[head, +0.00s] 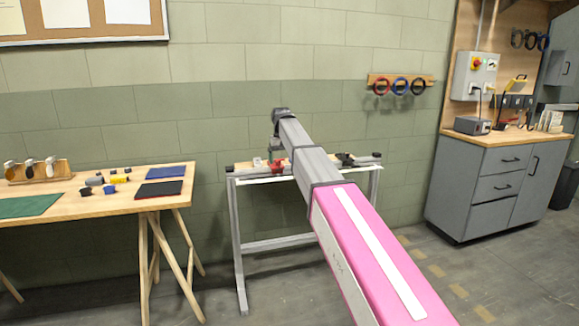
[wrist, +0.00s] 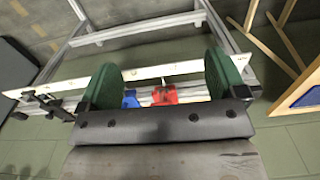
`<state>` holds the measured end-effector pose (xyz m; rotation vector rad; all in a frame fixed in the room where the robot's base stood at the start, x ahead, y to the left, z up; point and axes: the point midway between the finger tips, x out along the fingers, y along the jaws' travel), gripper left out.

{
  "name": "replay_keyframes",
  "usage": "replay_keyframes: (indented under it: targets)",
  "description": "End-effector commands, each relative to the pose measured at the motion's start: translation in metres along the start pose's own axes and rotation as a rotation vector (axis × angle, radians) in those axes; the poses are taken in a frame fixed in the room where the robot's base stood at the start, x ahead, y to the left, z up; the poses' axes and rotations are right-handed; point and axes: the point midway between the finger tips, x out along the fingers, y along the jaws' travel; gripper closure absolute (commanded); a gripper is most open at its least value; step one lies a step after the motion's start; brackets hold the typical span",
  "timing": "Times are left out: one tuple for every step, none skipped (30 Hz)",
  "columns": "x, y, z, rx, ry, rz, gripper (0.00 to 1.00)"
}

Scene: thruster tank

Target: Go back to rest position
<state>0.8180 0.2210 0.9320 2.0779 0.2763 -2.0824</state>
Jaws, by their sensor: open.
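My arm reaches out over a grey metal stand (head: 236,240) against the wall. My gripper (wrist: 161,62) has two green fingers set wide apart, with nothing held between them. In the head view the gripper is small and partly hidden by my own arm, above the stand's top. In the wrist view a red part (wrist: 164,94) and a blue part (wrist: 130,99) show between the fingers, on or by the stand. The red part also shows in the head view (head: 277,166). I cannot tell how far the fingers are from them.
A wooden table (head: 100,207) with small parts, a blue mat (head: 166,172) and a green mat (head: 28,205) stands at left. A grey cabinet (head: 480,190) is at right. Rings (head: 400,86) hang on the wall. Floor between stand and cabinet is clear.

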Motion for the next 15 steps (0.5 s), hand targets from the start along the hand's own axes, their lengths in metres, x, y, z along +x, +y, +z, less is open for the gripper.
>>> replay_keyframes:
  targets:
    - [0.008, 0.003, 0.006, 0.004, -0.001, 0.0, 0.1]
    - [0.013, 0.005, 0.01, 0.007, -0.002, 0.0, 0.1]
    - [0.02, 0.008, 0.013, 0.01, -0.001, 0.0, 0.1]
    - [0.025, 0.01, 0.016, 0.012, -0.001, 0.0, 0.1]
    - [0.032, 0.012, 0.019, 0.015, -0.001, 0.0, 0.1]
    - [0.04, 0.015, 0.024, 0.019, -0.002, 0.0, 0.1]
    - [0.046, 0.018, 0.028, 0.023, -0.002, 0.0, 0.1]
    - [0.053, 0.021, 0.032, 0.027, -0.001, 0.0, 0.1]
    - [0.063, 0.025, 0.038, 0.032, -0.001, 0.0, 0.1]
    - [0.071, 0.028, 0.043, 0.036, -0.002, 0.0, 0.1]
    - [0.078, 0.031, 0.048, 0.04, -0.002, 0.0, 0.1]
    - [0.09, 0.036, 0.057, 0.046, -0.001, 0.0, 0.1]
    - [0.1, 0.039, 0.064, 0.051, -0.002, 0.0, 0.1]
    - [0.11, 0.043, 0.071, 0.057, -0.002, 0.0, 0.1]
    - [0.126, 0.05, 0.083, 0.066, -0.002, 0.0, 0.1]
